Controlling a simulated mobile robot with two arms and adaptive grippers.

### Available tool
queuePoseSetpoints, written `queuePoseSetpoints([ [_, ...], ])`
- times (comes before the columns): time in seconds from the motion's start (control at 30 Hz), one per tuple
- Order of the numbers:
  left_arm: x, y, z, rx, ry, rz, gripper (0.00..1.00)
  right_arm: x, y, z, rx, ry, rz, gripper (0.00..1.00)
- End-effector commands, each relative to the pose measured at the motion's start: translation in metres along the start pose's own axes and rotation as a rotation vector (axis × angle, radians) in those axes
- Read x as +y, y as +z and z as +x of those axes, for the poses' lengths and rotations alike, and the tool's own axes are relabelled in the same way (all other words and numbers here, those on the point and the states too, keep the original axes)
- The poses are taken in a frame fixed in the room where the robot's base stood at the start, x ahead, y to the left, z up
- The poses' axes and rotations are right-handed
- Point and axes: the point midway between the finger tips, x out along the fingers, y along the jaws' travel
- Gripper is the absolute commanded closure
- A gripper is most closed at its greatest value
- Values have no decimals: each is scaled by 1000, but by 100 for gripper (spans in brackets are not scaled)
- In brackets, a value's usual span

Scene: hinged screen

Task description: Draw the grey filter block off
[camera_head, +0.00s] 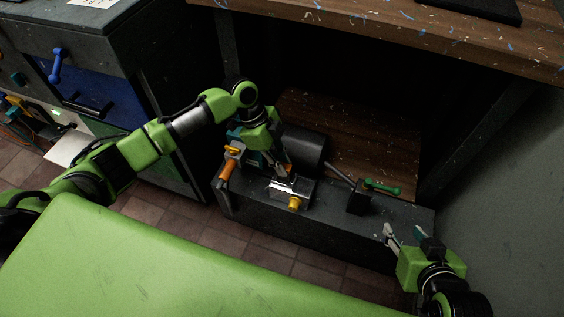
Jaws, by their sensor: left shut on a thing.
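The grey filter block (299,187) is a small, shiny grey box on the dark grey bench-like unit under the wooden worktop. A yellow knob (294,203) sticks out at its front. My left gripper (281,174) comes down from above and behind and is shut on the block, with its fingers partly hiding the block's back side. I cannot tell whether the block touches its seat. My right gripper (406,240) is open and empty, at the front right by the unit's right end.
A dark cylinder (304,148) lies just behind the block. An orange-handled part (227,170) is to the left. The wooden worktop (400,35) overhangs above.

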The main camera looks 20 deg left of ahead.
Motion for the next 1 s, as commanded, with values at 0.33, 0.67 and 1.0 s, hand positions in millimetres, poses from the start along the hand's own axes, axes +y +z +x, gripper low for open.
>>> queuePoseSetpoints([
  [0.33,0,-3,-6,0,0,0,100,4,30,-9,-129,8,3,60],
  [0.67,0,-5,-11,0,0,0,100,7,57,-20,-250,14,6,60],
  [1.0,0,-7,-16,0,0,0,100,10,85,-35,-375,20,10,60],
])
